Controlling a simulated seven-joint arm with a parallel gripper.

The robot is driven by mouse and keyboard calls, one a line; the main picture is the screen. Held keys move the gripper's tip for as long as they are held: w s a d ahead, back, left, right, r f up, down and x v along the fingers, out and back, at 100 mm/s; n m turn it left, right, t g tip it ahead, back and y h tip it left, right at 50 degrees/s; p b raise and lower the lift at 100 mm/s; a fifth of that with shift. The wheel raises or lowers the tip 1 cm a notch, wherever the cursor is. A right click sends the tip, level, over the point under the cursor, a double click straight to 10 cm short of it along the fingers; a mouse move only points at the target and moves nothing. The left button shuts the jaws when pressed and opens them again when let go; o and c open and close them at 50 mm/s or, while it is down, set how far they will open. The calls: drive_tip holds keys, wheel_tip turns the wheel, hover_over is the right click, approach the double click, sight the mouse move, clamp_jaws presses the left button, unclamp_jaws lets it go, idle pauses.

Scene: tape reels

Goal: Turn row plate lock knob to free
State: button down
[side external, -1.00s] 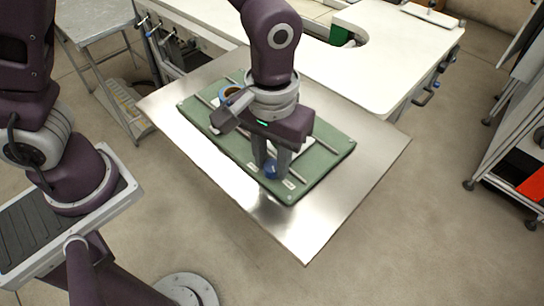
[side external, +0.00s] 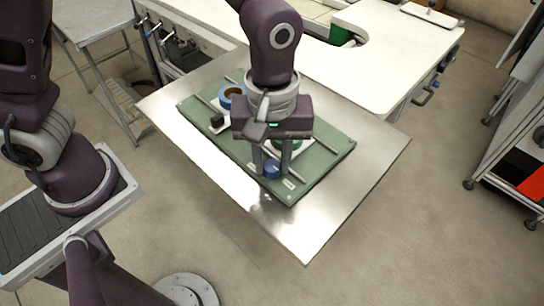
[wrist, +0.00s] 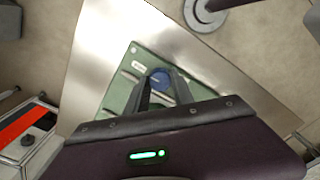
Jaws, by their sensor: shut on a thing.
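The blue lock knob (side external: 271,169) stands near the front corner of the green row plate (side external: 318,170). My gripper (side external: 277,166) points down with its fingers shut on the knob. In the wrist view the knob (wrist: 160,76) shows between the fingertips (wrist: 164,82), near the corner of the green plate (wrist: 118,92). Small white labels (side external: 289,184) sit on the plate beside the knob. Their text is too small to read, and the knob's pointer direction cannot be told.
A blue-rimmed tape reel (side external: 229,94) and a small black part (side external: 217,121) are on the plate's far left. A green round thing is partly hidden behind my fingers. Rails run along the plate. The steel table (side external: 335,215) is bare around it.

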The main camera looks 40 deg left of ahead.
sight(272, 165)
idle(0.3)
drive_tip(key=c, duration=1.1)
unclamp_jaws()
drive_tip(key=shift+r, duration=0.15)
wheel_tip(272, 165, up, 7)
drive_tip(key=shift+f, duration=0.15)
